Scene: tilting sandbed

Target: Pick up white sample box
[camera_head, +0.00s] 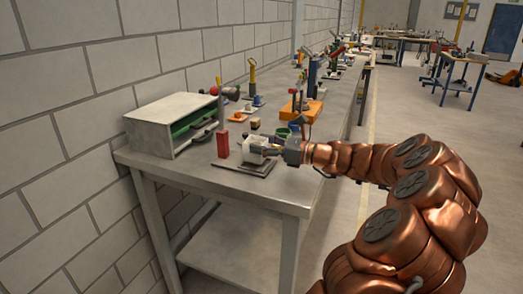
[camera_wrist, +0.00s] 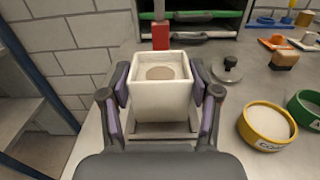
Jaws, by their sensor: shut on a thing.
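The white sample box (camera_wrist: 160,98) is an open-topped white box, with a round tan patch showing inside it in the wrist view. My gripper (camera_wrist: 160,92) has one finger on each side of the box and is shut on it. In the head view the white box (camera_head: 253,150) sits at the tip of my gripper (camera_head: 268,151), over a flat dark plate (camera_head: 246,166) on the bench. A pale plate also shows just below the box in the wrist view. I cannot tell whether the box touches the plate.
A red block (camera_head: 223,142) stands just behind the box. A grey cabinet (camera_head: 155,127) with shelves stands by the wall. A yellow-rimmed bowl (camera_wrist: 267,126), a green bowl (camera_wrist: 306,108) and a dark knobbed lid (camera_wrist: 227,70) are to the right. The bench edge is close in front.

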